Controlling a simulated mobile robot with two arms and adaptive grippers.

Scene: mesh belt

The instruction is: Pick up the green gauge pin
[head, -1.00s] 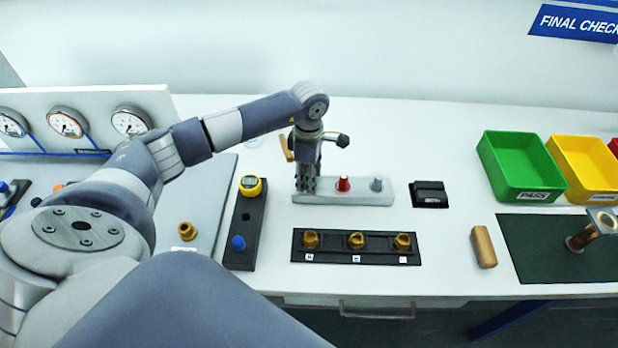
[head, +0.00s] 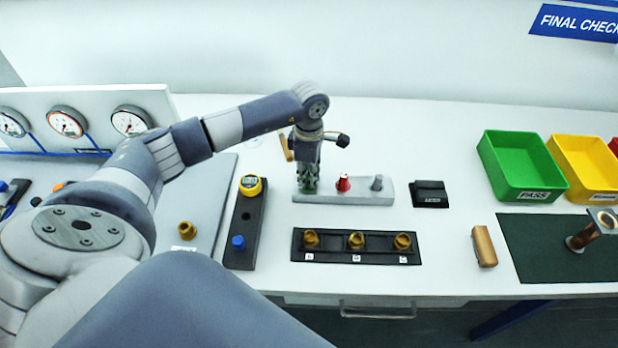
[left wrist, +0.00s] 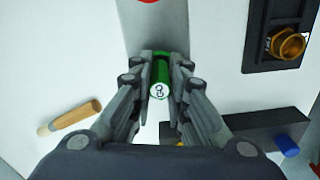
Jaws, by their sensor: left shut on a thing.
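The green gauge pin (left wrist: 160,76) stands at the left end of a light grey pin block (head: 345,198), and its marked end shows between the fingers in the left wrist view. My left gripper (head: 308,188) points down over that end and is shut on the pin; it also shows in the left wrist view (left wrist: 160,88). In the head view the fingers mostly hide the pin. I cannot tell whether the pin's lower end still sits in the block. A red pin (head: 343,183) and a grey pin (head: 377,183) stand in the same block. My right gripper is not in view.
A black rack (head: 348,259) with brass fittings lies in front of the block. A black stand with a yellow dial (head: 251,186) is at left, a small black box (head: 429,194) at right. Green (head: 522,195) and yellow (head: 597,195) bins stand farther right.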

